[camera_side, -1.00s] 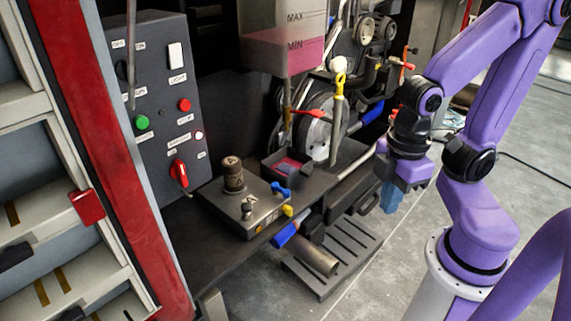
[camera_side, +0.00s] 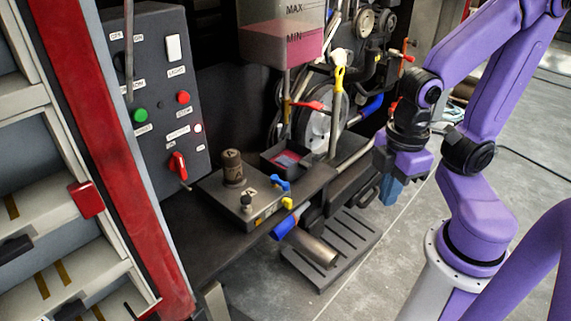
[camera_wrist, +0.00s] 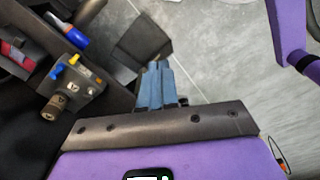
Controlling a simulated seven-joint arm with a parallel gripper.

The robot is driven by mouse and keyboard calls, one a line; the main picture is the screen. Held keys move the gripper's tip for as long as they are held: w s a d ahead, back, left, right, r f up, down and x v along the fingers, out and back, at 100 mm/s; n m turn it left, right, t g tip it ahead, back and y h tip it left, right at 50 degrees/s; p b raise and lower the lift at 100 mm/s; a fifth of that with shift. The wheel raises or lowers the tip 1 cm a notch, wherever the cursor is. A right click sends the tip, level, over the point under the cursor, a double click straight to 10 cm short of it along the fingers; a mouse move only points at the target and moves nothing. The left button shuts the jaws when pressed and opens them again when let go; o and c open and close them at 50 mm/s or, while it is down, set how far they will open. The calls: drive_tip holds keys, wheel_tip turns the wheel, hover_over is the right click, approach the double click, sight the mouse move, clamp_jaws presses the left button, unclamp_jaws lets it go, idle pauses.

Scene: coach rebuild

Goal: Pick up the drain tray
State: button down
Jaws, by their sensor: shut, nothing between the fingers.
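A dark grey slotted tray (camera_side: 345,246), which I take to be the drain tray, lies flat on the floor below the bench edge in the side view. A metal tube with a blue end overlaps its left part. My gripper (camera_side: 391,191) is up and to the right of it in the side picture, pointing down and apart from it. In the wrist view my gripper (camera_wrist: 160,68) has its blue fingers together and empty. A dark flat shape (camera_wrist: 138,40) shows just past the fingertips; I cannot tell whether it is the tray, as no slots show.
A valve block (camera_side: 240,195) with a brown knob sits on the bench. A small black box (camera_side: 287,160) stands behind it. The metal tube (camera_side: 316,248) sticks out under the bench edge. A control panel (camera_side: 160,100) stands at left. Grey floor at right is mostly clear.

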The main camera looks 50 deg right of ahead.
idle(0.4)
drive_tip(key=c, duration=1.2)
unclamp_jaws()
drive_tip(key=shift+c, duration=0.2)
